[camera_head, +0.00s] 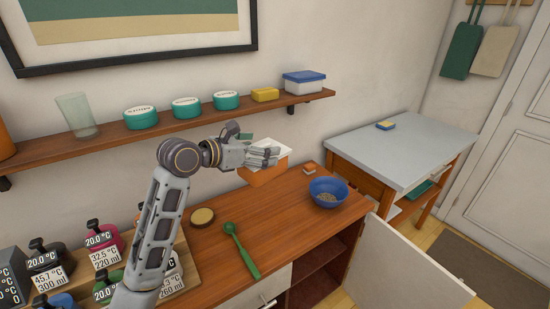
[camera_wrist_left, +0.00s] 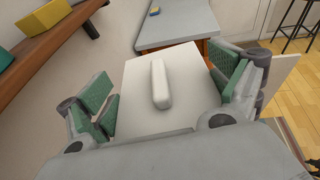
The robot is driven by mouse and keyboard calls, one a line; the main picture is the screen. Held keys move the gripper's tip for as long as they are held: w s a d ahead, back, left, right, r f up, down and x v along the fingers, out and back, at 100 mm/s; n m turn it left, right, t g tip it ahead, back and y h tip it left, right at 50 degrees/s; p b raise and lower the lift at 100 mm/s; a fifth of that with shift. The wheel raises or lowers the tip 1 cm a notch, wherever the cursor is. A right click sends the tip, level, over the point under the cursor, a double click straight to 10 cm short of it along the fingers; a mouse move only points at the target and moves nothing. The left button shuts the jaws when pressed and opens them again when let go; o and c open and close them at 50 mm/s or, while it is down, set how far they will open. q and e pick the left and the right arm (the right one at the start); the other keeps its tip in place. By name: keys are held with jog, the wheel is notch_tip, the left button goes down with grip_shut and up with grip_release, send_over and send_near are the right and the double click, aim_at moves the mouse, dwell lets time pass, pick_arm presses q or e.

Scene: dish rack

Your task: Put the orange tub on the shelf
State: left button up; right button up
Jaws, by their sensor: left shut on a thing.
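The orange tub (camera_head: 264,176) has a white lid, which shows in the left wrist view as a white square with a raised bar handle (camera_wrist_left: 160,85). My left gripper (camera_head: 264,155) is shut on the tub, with green pads at both sides of the lid (camera_wrist_left: 135,115). The tub is held in front of the wall, below the shelf board and seemingly above the counter. The gripper hides part of the tub. The wooden shelf (camera_head: 105,144) runs along the wall. My right gripper is not in view.
The shelf holds a glass (camera_head: 77,115), several green tins (camera_head: 186,107), a yellow box (camera_head: 265,94) and a blue-lidded box (camera_head: 304,82). On the counter (camera_head: 300,229) are a blue bowl (camera_head: 327,191), a green spoon (camera_head: 241,250) and several labelled jars. A cabinet door (camera_head: 408,270) stands open.

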pick_arm(q)
jog(key=shift+n+t+y, duration=0.4)
jog(key=shift+n+y, duration=0.1)
jog(key=s+a, duration=0.1)
jog(key=a, duration=0.2)
jog(key=s+a, duration=0.1)
jog(key=shift+s+a+r, duration=0.25)
jog(key=shift+s+a, duration=0.05)
jog(key=shift+s, duration=0.05)
jog(key=s+a+f, duration=0.3)
jog(key=f, duration=0.3)
jog(key=s+a+f+n+t+y, duration=0.1)
jog(key=s+a+f, duration=0.2)
jog(key=f, duration=0.4)
jog(key=s+a+f+n+y, duration=0.1)
jog(key=s+a+f, duration=0.2)
jog(key=f, duration=0.3)
jog(key=shift+s+a+f, duration=0.15)
jog(key=shift+s+a, duration=0.1)
jog(key=shift+s, duration=0.35)
